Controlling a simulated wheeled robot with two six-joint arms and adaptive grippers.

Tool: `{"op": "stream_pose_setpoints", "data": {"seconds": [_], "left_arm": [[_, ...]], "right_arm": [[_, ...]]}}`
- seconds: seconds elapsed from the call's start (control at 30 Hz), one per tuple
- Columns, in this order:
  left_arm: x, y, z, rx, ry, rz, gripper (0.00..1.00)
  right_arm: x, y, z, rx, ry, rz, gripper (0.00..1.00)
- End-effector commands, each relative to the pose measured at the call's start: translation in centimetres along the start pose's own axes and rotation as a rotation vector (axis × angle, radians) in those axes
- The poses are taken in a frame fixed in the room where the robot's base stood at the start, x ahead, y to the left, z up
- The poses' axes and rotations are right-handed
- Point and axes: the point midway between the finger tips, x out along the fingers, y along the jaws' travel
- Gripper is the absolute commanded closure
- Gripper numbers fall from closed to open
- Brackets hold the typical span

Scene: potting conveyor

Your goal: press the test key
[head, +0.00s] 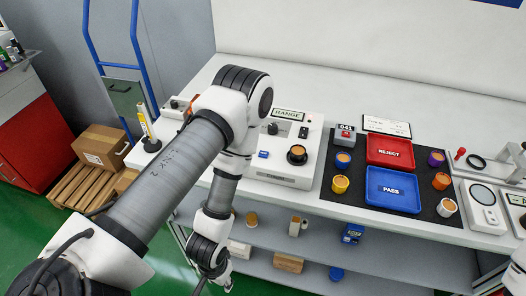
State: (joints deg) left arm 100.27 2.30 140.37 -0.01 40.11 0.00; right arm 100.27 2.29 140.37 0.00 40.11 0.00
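A white test unit (285,170) stands on the bench, with a display marked RANGE (289,114), a dark knob (272,128) and a small blue key (263,154) on its top. An orange-topped component (297,154) sits in its dark round socket. I cannot read which key is the test key. My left arm passes over the left part of the unit and hides some of it. My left gripper (213,285) hangs low in front of the bench, below the top and away from the unit. Its fingers are too small and cut off to judge. My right gripper is not in view.
A black mat holds a red REJECT tray (390,152), a blue PASS tray (393,190), several small pots and a counter box with a red button (344,133). A lower shelf (380,250) holds small boxes. The bench front edge lies between gripper and unit.

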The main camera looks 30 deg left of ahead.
Motion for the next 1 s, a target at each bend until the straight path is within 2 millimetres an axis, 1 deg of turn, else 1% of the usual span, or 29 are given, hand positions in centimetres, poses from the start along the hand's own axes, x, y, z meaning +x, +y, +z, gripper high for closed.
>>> {"op": "stream_pose_setpoints", "data": {"seconds": [0.03,0.07,0.1,1.0], "left_arm": [[0.0,0.0,0.0,0.0,0.0,0.0,0.87],[0.0,0.0,0.0,0.0,0.0,0.0,0.98],[0.0,0.0,0.0,0.0,0.0,0.0,1.0],[0.0,0.0,0.0,0.0,0.0,0.0,1.0]], "right_arm": [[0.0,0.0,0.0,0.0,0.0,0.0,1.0],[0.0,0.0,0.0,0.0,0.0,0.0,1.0],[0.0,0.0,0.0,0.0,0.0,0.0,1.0],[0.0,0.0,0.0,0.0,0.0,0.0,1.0]]}}
